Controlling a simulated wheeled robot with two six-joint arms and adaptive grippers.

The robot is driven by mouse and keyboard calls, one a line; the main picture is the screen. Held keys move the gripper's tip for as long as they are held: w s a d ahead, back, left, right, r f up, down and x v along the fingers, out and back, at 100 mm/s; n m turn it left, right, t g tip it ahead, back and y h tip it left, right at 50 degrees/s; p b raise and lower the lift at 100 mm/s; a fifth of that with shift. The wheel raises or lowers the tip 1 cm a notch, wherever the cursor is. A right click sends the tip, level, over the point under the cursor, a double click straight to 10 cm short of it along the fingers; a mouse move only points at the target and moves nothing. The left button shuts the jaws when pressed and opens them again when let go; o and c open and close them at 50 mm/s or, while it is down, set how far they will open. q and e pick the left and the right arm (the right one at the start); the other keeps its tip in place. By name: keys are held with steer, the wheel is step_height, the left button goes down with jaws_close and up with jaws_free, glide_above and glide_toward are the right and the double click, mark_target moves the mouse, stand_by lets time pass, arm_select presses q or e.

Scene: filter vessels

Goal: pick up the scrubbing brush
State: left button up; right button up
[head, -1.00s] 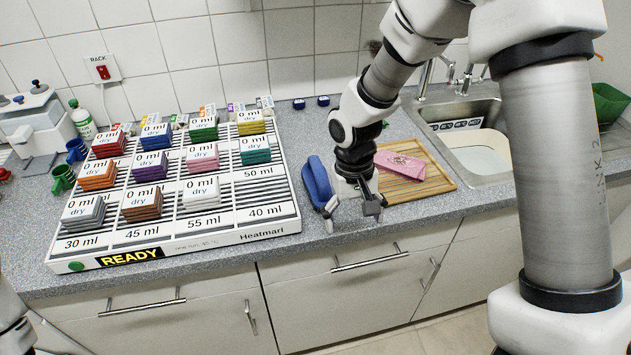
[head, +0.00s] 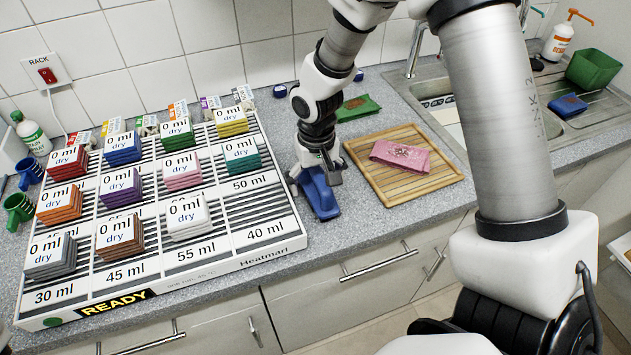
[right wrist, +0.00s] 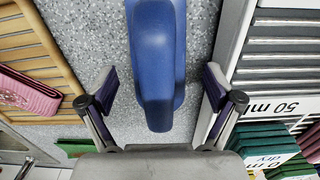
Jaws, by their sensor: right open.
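The scrubbing brush, a blue block-like thing (head: 319,196), lies on the grey speckled counter between the rack and the wooden board. It also shows in the right wrist view (right wrist: 156,65), running down the middle between the fingers. My right gripper (head: 314,180) is above the brush in the head view, its fingers on either side of it. In the right wrist view the right gripper (right wrist: 164,100) is open, with visible gaps between each finger and the brush. The part of the brush beneath the gripper is hidden in the head view. My left gripper is not in view.
The white slatted rack (head: 290,243) with several coloured filter stacks stands close on the left. A wooden board (head: 447,187) with a pink cloth (head: 400,155) lies on the right. A green cloth (head: 357,107) lies behind. The sink (head: 452,127) is at the back right.

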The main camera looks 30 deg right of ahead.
steer(key=shift+w+f, duration=0.15)
steer(key=shift+f, duration=0.3)
steer(key=shift+d+r, duration=0.1)
steer(key=shift+c, duration=0.2)
steer(key=shift+s+r, duration=0.1)
steer(key=shift+s, duration=0.2)
steer(key=c, duration=1.3)
